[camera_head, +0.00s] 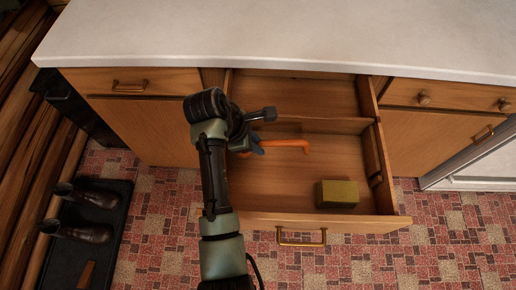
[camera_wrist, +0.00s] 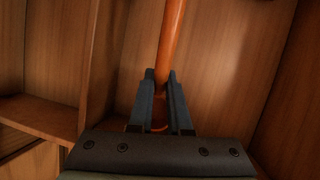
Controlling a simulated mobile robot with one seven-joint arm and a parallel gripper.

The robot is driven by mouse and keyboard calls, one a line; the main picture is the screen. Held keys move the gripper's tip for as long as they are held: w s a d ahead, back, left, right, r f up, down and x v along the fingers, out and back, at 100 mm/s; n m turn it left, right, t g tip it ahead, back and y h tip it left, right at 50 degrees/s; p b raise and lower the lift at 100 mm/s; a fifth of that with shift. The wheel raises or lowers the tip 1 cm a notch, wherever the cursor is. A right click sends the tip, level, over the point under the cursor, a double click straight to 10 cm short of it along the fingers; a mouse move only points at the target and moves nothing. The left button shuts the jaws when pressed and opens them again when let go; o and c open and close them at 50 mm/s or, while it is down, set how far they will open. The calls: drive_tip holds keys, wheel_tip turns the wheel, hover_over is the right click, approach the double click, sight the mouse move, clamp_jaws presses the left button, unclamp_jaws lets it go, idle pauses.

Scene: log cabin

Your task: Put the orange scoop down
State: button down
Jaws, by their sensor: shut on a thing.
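The orange scoop (camera_head: 286,144) is in or just above the front compartment of an open wooden drawer (camera_head: 290,180). Its thin orange handle points right in the head view, with a short bent end. My gripper (camera_head: 256,148) is at the left of the scoop, low over the drawer. In the wrist view my gripper (camera_wrist: 160,88) is shut on the orange scoop (camera_wrist: 171,35), whose shaft runs up between the fingers. The scoop's far end is out of the wrist view. I cannot tell whether the scoop touches the drawer floor.
A yellow-green box (camera_head: 337,194) lies in the drawer's front right corner. A divider (camera_head: 320,124) separates the empty-looking rear compartment. A white countertop (camera_head: 300,35) overhangs behind. Boots stand on a dark mat (camera_head: 112,225) on the left floor. The drawer's middle is clear.

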drive_tip(key=shift+f, duration=1.3)
drive_tip(key=shift+f, duration=0.1)
drive_tip(key=c, duration=0.9)
unclamp_jaws()
drive_tip(key=shift+o, duration=0.2)
